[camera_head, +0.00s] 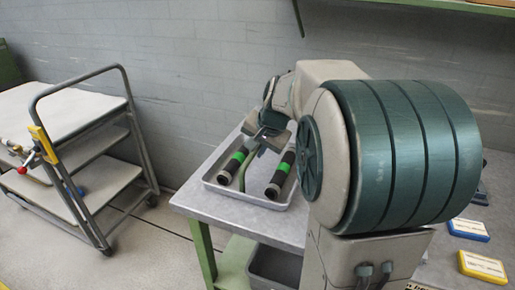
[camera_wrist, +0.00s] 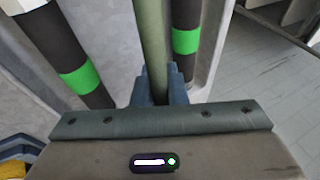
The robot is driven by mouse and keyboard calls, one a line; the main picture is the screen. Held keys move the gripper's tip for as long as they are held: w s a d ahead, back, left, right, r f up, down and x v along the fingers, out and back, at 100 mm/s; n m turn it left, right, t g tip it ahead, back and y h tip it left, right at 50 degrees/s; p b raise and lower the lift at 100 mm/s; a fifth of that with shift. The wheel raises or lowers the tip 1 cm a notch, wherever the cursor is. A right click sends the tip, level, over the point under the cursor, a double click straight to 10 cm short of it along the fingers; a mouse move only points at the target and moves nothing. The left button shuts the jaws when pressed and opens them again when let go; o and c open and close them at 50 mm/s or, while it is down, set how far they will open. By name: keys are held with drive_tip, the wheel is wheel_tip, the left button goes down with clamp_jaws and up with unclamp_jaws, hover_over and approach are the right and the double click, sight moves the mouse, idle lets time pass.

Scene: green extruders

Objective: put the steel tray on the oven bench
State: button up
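The steel tray (camera_head: 221,188) is a shallow grey tray with a green bar-like handle (camera_head: 263,178) over its middle. Two dark cylinders with green bands (camera_head: 235,162) (camera_head: 281,174) lie in it, one on each side of the handle. The tray is over the left part of a grey-topped bench (camera_head: 249,223) with green legs; I cannot tell whether it touches the top. My gripper (camera_wrist: 160,82) has its blue fingers close against both sides of the green handle (camera_wrist: 153,40), shut on it. I cannot tell whether this bench is the oven bench.
A trolley (camera_head: 75,205) with shelves and a tall push bar stands on the left, with floor between it and the bench. A grey bin (camera_head: 275,268) is under the bench. Blue and yellow boxes (camera_head: 482,266) lie at the right. My arm hides much of the bench.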

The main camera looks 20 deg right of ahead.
drive_tip(key=shift+o, duration=1.4)
drive_tip(key=shift+r, duration=0.2)
drive_tip(key=a+p+v, duration=0.1)
drive_tip(key=p+v, duration=0.1)
drive_tip(key=v, duration=1)
drive_tip(key=shift+d, duration=0.45)
drive_tip(key=s+a+f+n+g+h+p, duration=0.1)
drive_tip(key=s+a+n+g+p, duration=0.1)
drive_tip(key=s+a+n+p, duration=0.7)
drive_tip(key=s+a+p, duration=0.2)
drive_tip(key=s+p, duration=0.1)
drive_tip(key=s, duration=0.3)
drive_tip(key=shift+a+g+p, duration=0.15)
drive_tip(key=shift+g+p, duration=0.15)
drive_tip(key=shift+p, duration=0.05)
drive_tip(key=shift+s, duration=0.1)
